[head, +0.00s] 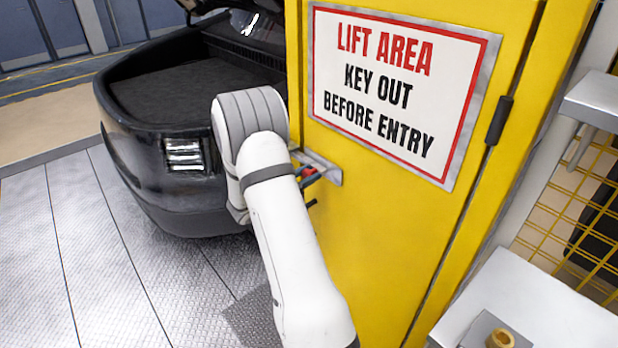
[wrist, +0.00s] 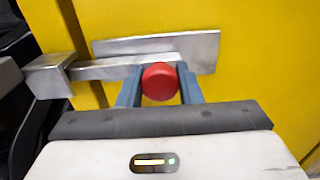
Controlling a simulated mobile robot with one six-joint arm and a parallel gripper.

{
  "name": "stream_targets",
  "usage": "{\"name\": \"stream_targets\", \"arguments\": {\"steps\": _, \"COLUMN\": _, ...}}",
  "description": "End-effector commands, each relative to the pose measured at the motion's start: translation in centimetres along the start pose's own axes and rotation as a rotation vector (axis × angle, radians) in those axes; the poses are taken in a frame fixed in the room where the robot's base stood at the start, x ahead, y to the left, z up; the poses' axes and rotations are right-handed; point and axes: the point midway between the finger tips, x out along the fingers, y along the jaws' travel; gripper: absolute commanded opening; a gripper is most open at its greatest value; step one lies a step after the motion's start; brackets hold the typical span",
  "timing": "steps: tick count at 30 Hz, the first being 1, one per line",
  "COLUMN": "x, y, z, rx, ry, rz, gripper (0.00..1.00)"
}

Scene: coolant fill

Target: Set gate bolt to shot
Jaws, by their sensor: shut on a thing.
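The gate bolt (wrist: 115,69) is a grey metal bar on the yellow gate (wrist: 245,70), with a round red knob (wrist: 159,81). My gripper (wrist: 160,88) is shut on the red knob, one blue-grey finger on each side. In the wrist view the bar runs left from the knob across the gate's edge and meets a metal block (wrist: 48,76). How deep the bar sits in the block cannot be told. In the head view the bolt's plate (head: 326,169) shows beside my arm, which hides most of the bolt and gripper.
A sign (head: 398,88) is fixed to the gate (head: 358,215). A dark car (head: 180,195) with a raised hood stands behind and left. A white shelf (head: 540,305) holding a small brass ring (head: 500,338) is at lower right. Open metal floor (head: 100,260) lies left.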

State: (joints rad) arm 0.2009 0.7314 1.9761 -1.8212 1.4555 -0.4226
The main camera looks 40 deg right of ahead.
Motion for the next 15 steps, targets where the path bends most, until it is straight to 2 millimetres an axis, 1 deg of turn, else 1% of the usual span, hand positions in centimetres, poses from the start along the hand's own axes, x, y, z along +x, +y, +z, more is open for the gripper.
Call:
{"name": "stream_targets", "arguments": {"steps": 1, "x": -0.08, "y": 0.39, "z": 0.23, "rx": 0.005, "ry": -0.002, "rz": 0.01, "gripper": 0.34}}
{"name": "stream_targets", "arguments": {"steps": 8, "x": -0.08, "y": 0.3, "z": 0.19, "rx": 0.004, "ry": -0.002, "rz": 0.008, "gripper": 0.53}}
{"name": "stream_targets", "arguments": {"steps": 15, "x": -0.14, "y": 0.24, "z": 0.13, "rx": 0.003, "ry": -0.001, "rz": 0.007, "gripper": 0.54}}
